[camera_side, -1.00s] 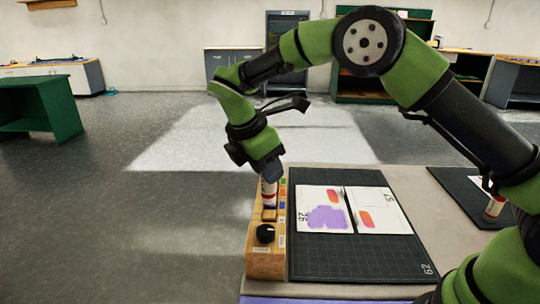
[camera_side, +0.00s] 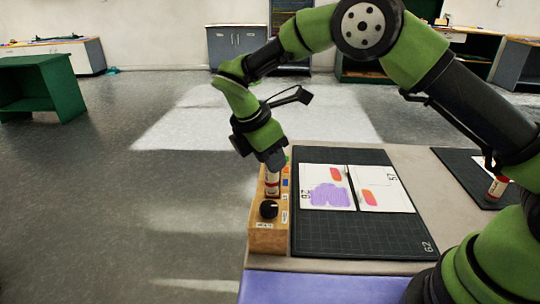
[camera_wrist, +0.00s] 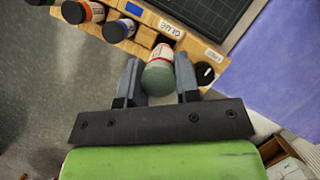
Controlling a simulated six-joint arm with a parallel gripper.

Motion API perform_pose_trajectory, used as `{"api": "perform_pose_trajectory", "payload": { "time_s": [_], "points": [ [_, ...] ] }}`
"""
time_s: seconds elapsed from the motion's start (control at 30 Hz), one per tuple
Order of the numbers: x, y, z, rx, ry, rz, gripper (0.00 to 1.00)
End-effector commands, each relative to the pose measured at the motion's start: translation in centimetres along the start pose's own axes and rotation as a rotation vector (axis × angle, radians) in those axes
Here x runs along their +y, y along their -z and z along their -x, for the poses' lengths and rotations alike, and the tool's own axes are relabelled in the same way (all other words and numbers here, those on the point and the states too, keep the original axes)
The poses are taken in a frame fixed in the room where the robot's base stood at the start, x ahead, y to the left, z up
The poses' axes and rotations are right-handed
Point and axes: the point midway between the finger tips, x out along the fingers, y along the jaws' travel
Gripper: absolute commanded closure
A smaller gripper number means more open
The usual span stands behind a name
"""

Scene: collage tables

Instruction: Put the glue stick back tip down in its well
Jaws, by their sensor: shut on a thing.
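My gripper (camera_wrist: 158,82) is shut on the glue stick (camera_wrist: 159,72), with a finger on each side of it. The stick's grey-green end faces the wrist camera, and its white and red label shows beyond. In the side view the stick (camera_side: 272,184) looks upright, at the wooden block (camera_side: 267,240), behind the black knob-like cap (camera_side: 268,209). Its lower end meets the block's top in that view; the tip is hidden and I cannot tell how deep it sits. The block's GLUE label (camera_wrist: 172,30) is beside the stick in the wrist view.
Black-capped bottles (camera_wrist: 118,30) stand in the block beside the stick. A dark cutting mat (camera_side: 360,235) with picture cards (camera_side: 385,190) lies right of the block. Another red and white stick (camera_side: 497,187) stands farther right. Bare floor lies left of the block.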

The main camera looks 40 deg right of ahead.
Motion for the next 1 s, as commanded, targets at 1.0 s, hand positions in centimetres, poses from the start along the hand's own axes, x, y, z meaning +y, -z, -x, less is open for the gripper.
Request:
{"api": "perform_pose_trajectory", "payload": {
  "time_s": [1.0],
  "points": [
    [0.0,0.7,-1.6,0.000,0.000,0.001,0.91]
  ]
}}
